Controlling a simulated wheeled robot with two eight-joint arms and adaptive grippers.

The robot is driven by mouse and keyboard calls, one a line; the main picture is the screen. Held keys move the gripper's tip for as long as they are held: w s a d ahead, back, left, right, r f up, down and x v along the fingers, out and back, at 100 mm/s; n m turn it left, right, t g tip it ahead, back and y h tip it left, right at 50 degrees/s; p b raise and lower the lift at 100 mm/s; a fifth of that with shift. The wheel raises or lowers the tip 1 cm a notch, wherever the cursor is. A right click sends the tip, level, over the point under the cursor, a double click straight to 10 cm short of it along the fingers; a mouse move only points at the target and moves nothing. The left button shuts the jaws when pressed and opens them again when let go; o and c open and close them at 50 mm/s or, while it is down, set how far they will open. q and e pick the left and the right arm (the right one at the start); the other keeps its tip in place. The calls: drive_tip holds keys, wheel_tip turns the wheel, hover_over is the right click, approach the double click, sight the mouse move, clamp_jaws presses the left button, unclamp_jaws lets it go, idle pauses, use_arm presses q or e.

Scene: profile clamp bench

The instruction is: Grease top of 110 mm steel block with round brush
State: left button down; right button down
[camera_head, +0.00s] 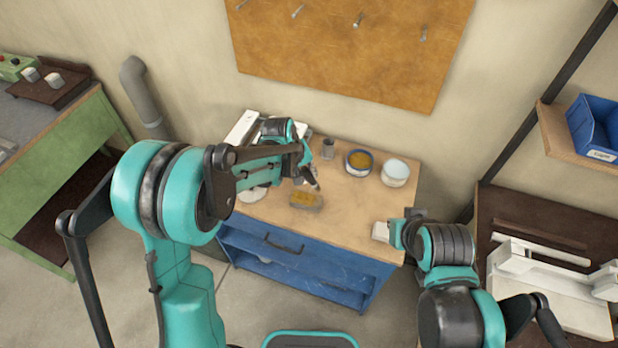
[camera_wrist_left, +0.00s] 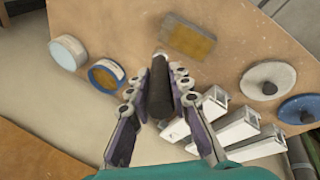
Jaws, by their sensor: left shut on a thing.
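The steel block (camera_head: 306,201) lies on the wooden bench top near its front edge. In the left wrist view the block (camera_wrist_left: 187,38) shows grey ends and a yellow-brown patch over much of its top. My left gripper (camera_head: 310,178) is just behind and above the block in the head view. In the wrist view the left gripper (camera_wrist_left: 157,84) is shut on the dark, round handle of the brush (camera_wrist_left: 160,92). The brush end points toward the block; its bristles and any contact are unclear. My right gripper (camera_head: 385,231) is at the bench's right front corner, jaws unclear.
A blue-banded tin with yellow-brown contents (camera_head: 358,163), a white tub (camera_head: 395,173) and a grey cup (camera_head: 328,149) stand behind the block. White profiles (camera_wrist_left: 238,128) and round discs with dark knobs (camera_wrist_left: 268,80) are on the bench. Bare wood (camera_head: 345,210) lies right of the block.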

use_arm(q)
drive_tip(key=shift+r, duration=0.6)
wheel_tip(320, 180, up, 2)
drive_tip(key=shift+w+p, duration=0.1)
drive_tip(key=shift+p, duration=0.8)
drive_tip(key=shift+r+p, duration=0.45)
drive_tip(key=shift+r, duration=0.35)
drive_tip(key=shift+d+f, duration=0.1)
drive_tip(key=shift+f, duration=0.05)
drive_tip(key=shift+d+f+b, duration=0.3)
drive_tip(key=shift+f+b, duration=0.1)
drive_tip(key=shift+b, duration=0.2)
